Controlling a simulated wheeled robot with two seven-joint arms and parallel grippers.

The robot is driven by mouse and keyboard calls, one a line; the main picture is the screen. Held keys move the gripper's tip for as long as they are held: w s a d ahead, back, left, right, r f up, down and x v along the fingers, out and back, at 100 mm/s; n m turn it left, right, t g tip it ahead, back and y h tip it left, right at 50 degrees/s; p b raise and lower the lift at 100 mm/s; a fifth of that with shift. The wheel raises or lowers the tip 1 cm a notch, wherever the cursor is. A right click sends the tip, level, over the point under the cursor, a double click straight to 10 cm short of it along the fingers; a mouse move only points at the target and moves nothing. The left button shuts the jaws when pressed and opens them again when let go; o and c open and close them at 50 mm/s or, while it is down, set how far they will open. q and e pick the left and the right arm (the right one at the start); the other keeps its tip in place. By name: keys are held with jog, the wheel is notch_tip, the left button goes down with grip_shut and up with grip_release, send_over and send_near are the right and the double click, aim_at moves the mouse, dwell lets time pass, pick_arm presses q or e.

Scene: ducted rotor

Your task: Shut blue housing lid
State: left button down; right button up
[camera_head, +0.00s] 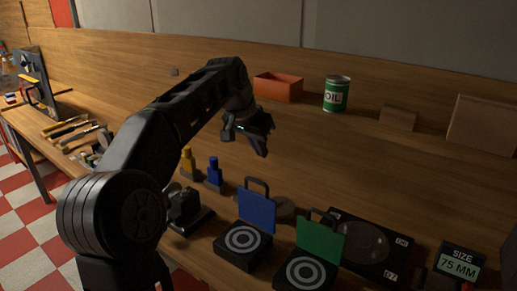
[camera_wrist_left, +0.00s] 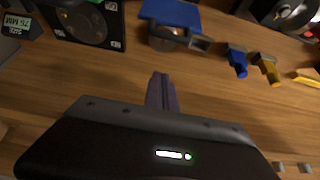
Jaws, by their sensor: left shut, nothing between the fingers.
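The blue housing's lid (camera_head: 257,211) stands raised, with a dark handle loop at its top, above its black base (camera_head: 243,246) that shows a white ring pattern. In the left wrist view the blue lid (camera_wrist_left: 170,13) is at the top edge, cut off by the frame. My left gripper (camera_head: 262,150) is above the bench, behind and above the lid, apart from it. Its fingers (camera_wrist_left: 162,92) are shut and empty, over bare wood in the wrist view. My right gripper is not in view.
A green-lidded housing (camera_head: 320,241) stands open to the right. A black plate (camera_head: 368,244) and size display (camera_head: 458,262) are farther right. Blue (camera_head: 214,174) and yellow (camera_head: 187,163) pieces stand left. An oil can (camera_head: 337,94) and orange tray (camera_head: 278,86) are behind.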

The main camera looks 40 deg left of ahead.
pick_arm(q)
notch_tip(320, 180, down, 7)
jog(key=shift+s+f, duration=0.15)
jog(key=shift+s, duration=0.05)
dwell(0.3)
dwell(0.3)
